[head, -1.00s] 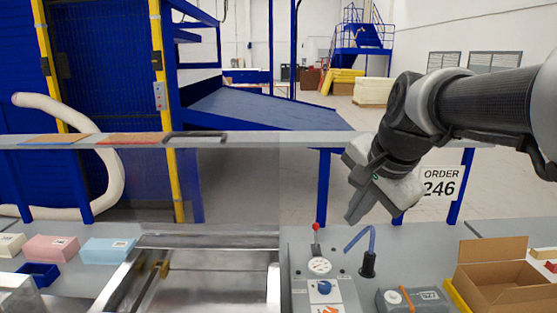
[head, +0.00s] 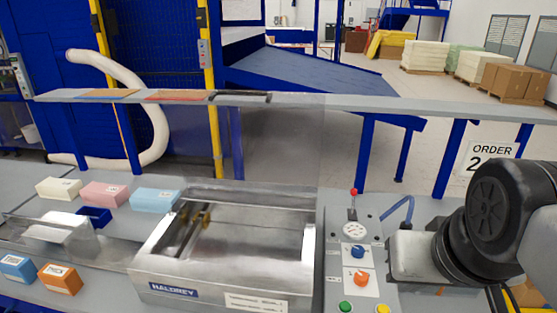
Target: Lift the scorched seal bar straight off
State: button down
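The steel chamber machine labelled HALDREY (head: 172,290) stands open in the middle of the head view. Inside it, along the left side, a narrow bar runs front to back, with brass-coloured fittings (head: 206,216) near its far end. This may be the seal bar, but I cannot make out scorching. My gripper (head: 411,257) is at the right, over the right part of the control panel and clear of the chamber. Its grey body shows, but its fingertips are hidden, so their opening cannot be seen.
The control panel (head: 337,262) carries a red-tipped lever (head: 353,192), a gauge, knobs and buttons. A blue hose (head: 398,208) rises behind my gripper. Foam blocks (head: 104,194) and a blue tray (head: 95,217) lie left of the machine. A raised shelf (head: 300,102) crosses behind.

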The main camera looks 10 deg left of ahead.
aim_at(186, 245)
jog(key=k+j+u, duration=0.15)
jog(key=u, duration=0.2)
jog(key=k+j+u, duration=0.1)
jog(key=j+u, duration=0.2)
jog(key=k+j+u, duration=0.1)
jog(key=j+u, duration=0.25)
jog(key=i+j+z, duration=0.4)
jog(key=j, duration=0.2)
jog(key=i+j+z, duration=0.4)
jog(key=j, duration=0.25)
jog(key=j+z, duration=0.2)
jog(key=j, duration=0.15)
